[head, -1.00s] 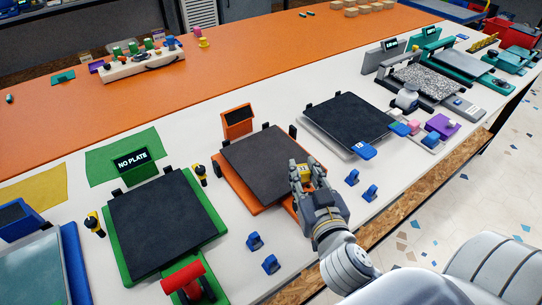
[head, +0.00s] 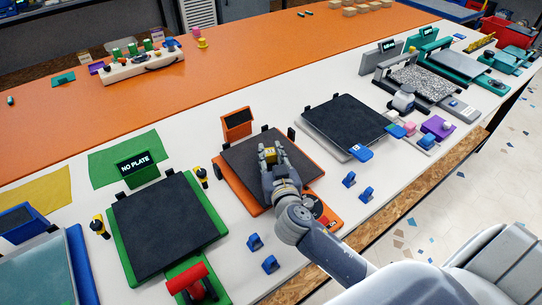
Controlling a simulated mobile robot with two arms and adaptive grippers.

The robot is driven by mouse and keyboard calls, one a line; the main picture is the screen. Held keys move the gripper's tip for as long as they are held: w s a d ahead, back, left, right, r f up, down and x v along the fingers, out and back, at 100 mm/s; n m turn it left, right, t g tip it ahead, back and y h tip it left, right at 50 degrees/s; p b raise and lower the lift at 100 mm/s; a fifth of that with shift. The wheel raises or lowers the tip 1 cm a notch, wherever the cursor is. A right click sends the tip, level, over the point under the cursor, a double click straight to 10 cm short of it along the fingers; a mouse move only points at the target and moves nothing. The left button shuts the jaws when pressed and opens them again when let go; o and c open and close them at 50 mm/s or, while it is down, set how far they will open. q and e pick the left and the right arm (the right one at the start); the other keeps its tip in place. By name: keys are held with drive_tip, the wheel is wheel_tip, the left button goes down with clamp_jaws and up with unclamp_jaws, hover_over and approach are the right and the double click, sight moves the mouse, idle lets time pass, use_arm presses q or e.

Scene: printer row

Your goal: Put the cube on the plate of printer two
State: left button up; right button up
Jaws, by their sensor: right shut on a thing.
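My right gripper (head: 271,159) is shut on a small yellow cube (head: 269,154). It holds the cube over the dark plate (head: 245,160) of the orange printer (head: 228,182). I cannot tell whether the cube touches that plate. The arm and gripper hide the plate's lower right part. A grey printer with a dark plate (head: 345,125) stands to the right. No readable number shows which is printer two. My left gripper is not in view.
Small blue clips (head: 366,194) lie along the front of the white table. A red spool (head: 188,278) sits at the green printer's front.

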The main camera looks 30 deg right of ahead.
drive_tip(key=shift+f, duration=0.35)
drive_tip(key=shift+f, duration=0.15)
drive_tip(key=o, duration=0.8)
drive_tip(key=shift+c, duration=0.2)
